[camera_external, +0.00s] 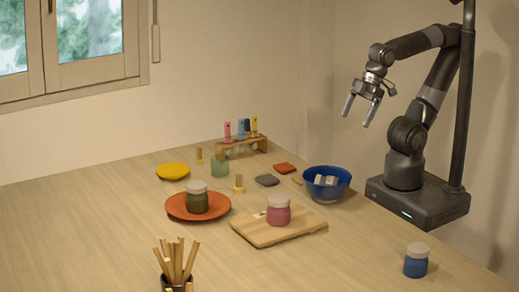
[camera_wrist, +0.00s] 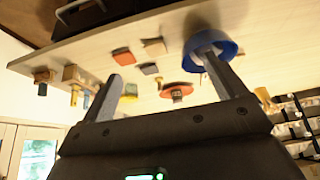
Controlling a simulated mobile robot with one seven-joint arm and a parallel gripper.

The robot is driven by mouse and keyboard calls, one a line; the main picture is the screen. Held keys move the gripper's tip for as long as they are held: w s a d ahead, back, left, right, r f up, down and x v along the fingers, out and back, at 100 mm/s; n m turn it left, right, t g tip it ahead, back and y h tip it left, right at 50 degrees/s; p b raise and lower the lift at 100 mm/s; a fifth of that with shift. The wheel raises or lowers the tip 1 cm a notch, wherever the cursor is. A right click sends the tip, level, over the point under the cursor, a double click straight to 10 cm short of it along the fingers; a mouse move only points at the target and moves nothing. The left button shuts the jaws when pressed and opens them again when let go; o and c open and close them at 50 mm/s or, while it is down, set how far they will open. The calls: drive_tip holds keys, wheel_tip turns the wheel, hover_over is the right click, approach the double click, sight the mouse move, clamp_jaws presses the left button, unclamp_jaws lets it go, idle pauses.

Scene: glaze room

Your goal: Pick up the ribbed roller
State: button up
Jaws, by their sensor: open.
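My gripper (camera_external: 358,109) is open and empty, raised in the air above and to the right of the back of the table. In the wrist view its two fingers (camera_wrist: 160,63) are spread apart with nothing between them. I cannot single out a ribbed roller for certain. Small wooden-topped tools stand on the table, one near the yellow plate (camera_external: 199,156) and one in the middle (camera_external: 239,185). A small pale wooden piece (camera_external: 297,181) lies beside the blue bowl, partly hidden by it; no ribs can be made out.
The blue bowl (camera_external: 345,190) holds grey blocks. A rack (camera_external: 243,146) with coloured tubes stands at the back. An orange plate (camera_external: 180,212) and a wooden board (camera_external: 262,238) carry jars. A blue jar (camera_external: 416,264) and a stick holder (camera_external: 176,285) stand in front. The table's left is clear.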

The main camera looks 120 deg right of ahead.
drive_tip(key=shift+r, duration=0.1)
drive_tip(key=w+d+r+g+h, duration=0.1)
drive_tip(key=w+d+r+g, duration=0.1)
drive_tip(key=w+d+r, duration=0.6)
drive_tip(key=g+y, duration=0.1)
drive_tip(key=g, duration=0.3)
hover_over(249, 130)
drive_tip(key=d, duration=0.2)
drive_tip(key=shift+m, duration=0.4)
drive_tip(key=f, duration=1.8)
drive_tip(key=shift+s+a, duration=0.1)
drive_tip(key=shift+a, duration=0.15)
drive_tip(key=f, duration=0.6)
drive_tip(key=shift+s+a+f, duration=0.15)
drive_tip(key=shift+s+a, duration=0.05)
drive_tip(key=shift+a, duration=0.1)
